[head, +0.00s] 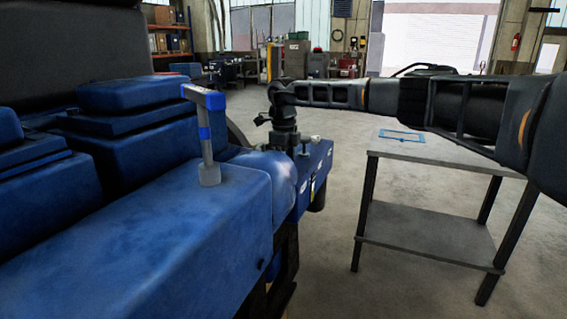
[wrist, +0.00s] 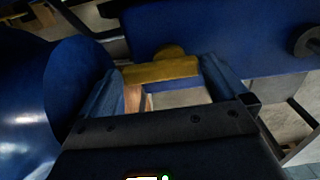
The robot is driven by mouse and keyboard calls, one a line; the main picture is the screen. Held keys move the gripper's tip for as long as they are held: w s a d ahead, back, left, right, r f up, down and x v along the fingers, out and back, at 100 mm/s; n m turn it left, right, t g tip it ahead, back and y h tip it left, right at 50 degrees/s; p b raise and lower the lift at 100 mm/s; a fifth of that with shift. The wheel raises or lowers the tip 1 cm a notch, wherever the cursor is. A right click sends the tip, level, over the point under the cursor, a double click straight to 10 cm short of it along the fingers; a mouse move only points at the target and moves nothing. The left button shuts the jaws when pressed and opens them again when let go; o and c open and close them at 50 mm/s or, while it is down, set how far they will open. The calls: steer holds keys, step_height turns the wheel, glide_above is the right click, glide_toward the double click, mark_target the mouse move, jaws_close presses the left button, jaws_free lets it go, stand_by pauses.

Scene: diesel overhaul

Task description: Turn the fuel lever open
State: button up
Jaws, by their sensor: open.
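A yellow bar-shaped handle (wrist: 160,71) with a rounded hub behind it lies crosswise between the fingertips of my gripper (wrist: 160,66) in the wrist view. It looks like the fuel lever. The two fingers are apart, one near each end of the bar; I cannot tell whether they touch it. In the head view my gripper (head: 287,143) points down at the far end of the blue engine (head: 160,230), and the yellow handle cannot be made out there.
A grey upright lever (head: 207,140) with blue bands stands on the engine, left of my gripper. A blue cylinder (wrist: 25,105) is close at left in the wrist view. A grey two-shelf table (head: 440,160) stands at right, with a blue frame (head: 402,135) on it. Open floor lies between.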

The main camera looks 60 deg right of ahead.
steer(key=c, duration=0.8)
steer(key=shift+o, duration=0.2)
